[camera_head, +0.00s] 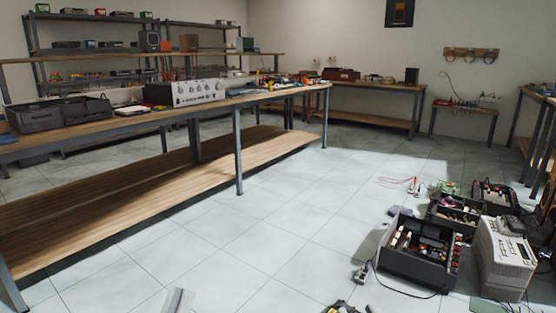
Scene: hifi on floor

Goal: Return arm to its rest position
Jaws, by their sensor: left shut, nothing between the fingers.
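Only a small grey tip of my left gripper (178,302) shows, at the bottom edge of the head view, left of the middle. It is shut and empty, and appears over the pale tiled floor (235,262), apart from the long workbench (265,95) on the left. The rest of my left arm is below the frame.
An open black toolbox (415,268), more open cases (455,216) and a beige device (505,255) stand on the floor at right. The middle floor is clear.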

